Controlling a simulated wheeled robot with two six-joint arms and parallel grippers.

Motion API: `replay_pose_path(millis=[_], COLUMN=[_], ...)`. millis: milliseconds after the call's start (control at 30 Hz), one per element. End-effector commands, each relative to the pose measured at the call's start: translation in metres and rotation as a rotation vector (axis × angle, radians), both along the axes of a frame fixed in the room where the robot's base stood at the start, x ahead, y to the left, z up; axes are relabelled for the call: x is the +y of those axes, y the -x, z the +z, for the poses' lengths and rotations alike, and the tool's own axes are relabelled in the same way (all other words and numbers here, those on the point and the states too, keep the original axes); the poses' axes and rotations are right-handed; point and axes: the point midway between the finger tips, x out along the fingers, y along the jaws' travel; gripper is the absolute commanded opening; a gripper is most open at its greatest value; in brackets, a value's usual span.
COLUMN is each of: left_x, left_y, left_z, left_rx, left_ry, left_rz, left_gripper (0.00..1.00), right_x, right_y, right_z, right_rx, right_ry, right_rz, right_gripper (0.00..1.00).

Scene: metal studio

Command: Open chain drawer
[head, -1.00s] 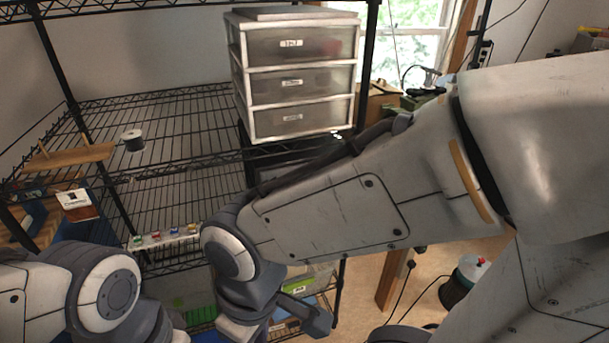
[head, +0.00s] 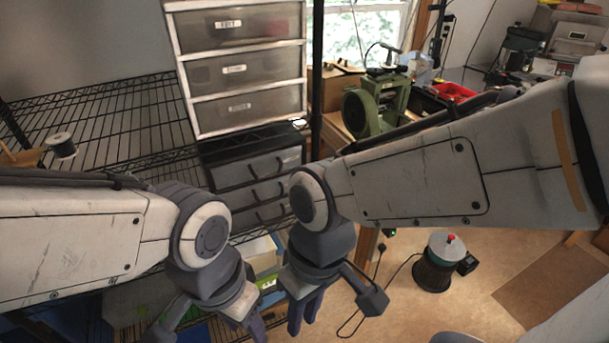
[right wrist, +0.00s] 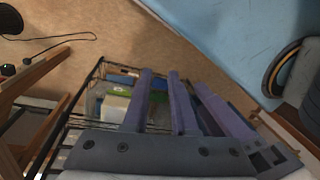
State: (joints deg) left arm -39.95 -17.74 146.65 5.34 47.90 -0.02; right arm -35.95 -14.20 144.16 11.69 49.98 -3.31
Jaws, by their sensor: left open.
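A white-framed unit (head: 188,118) with three grey see-through drawers stands on the wire rack in the head view. Its top drawer (head: 255,27), middle drawer (head: 265,68) and bottom drawer (head: 270,106) are all shut. Each has a small white label, too small to read. My left gripper (head: 208,328) is low in the head view, below the unit and away from it, open and empty. My right gripper (head: 305,312) hangs fingers-down to its right, also below the unit. Its fingers show in the right wrist view (right wrist: 180,105), but their gap is unclear.
A darker drawer unit (head: 255,168) with handles sits below, partly behind my right wrist. A black rack post (head: 317,70) stands right of the white unit. A green machine (head: 375,105) is on the bench. A spool (head: 62,145) is at left.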

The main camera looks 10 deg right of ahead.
Motion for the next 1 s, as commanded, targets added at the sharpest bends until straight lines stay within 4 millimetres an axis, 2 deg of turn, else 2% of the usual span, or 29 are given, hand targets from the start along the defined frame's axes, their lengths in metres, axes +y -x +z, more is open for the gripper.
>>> replay_pose_path(millis=[33,67,167,267,300,367,400,500,600,700,800,867,1000], left_x=[0.000,0.000,0.000,0.000,0.000,0.000,0.000,0.000,0.000,0.000,0.000,0.000,0.000], left_y=[0.000,0.000,0.000,0.000,0.000,0.000,0.000,0.000,0.000,0.000,0.000,0.000,0.000], left_z=[-0.012,-0.017,-0.036,-0.054,-0.061,-0.070,-0.075,-0.085,-0.092,-0.094,-0.093,-0.090,-0.084], left_rx=[0.000,0.000,0.000,0.000,0.001,0.000,0.000,0.000,0.000,0.000,0.000,0.000,0.000], left_ry=[0.000,0.000,0.000,0.000,-0.001,0.000,0.000,0.000,0.000,0.000,0.000,0.000,0.000], left_rz=[0.000,0.000,0.000,0.000,0.000,0.000,0.000,0.000,0.000,0.000,0.000,0.000,0.000], left_gripper=[0.50,0.50,0.50,0.50,0.50,0.50,0.50,0.50,0.50,0.50,0.50,0.50,0.50], right_x=[0.007,0.014,0.039,0.058,0.060,0.055,0.047,0.015,-0.021,-0.045,-0.050,-0.045,-0.023], right_y=[-0.008,-0.013,-0.047,-0.107,-0.137,-0.184,-0.214,-0.281,-0.325,-0.349,-0.359,-0.362,-0.372], right_z=[-0.013,-0.017,-0.029,-0.036,-0.038,-0.039,-0.040,-0.042,-0.043,-0.043,-0.041,-0.042,-0.044], right_rx=[0.065,0.110,0.267,0.378,0.400,0.406,0.395,0.331,0.251,0.191,0.168,0.165,0.168], right_ry=[-0.029,-0.060,-0.220,-0.459,-0.564,-0.725,-0.827,-1.049,-1.202,-1.286,-1.319,-1.320,-1.318], right_rz=[-0.065,-0.108,-0.277,-0.463,-0.533,-0.632,-0.692,-0.818,-0.904,-0.949,-0.966,-0.965,-0.965], right_gripper=[0.25,0.25,0.25,0.25,0.25,0.25,0.25,0.25,0.25,0.25,0.25,0.25,0.25])
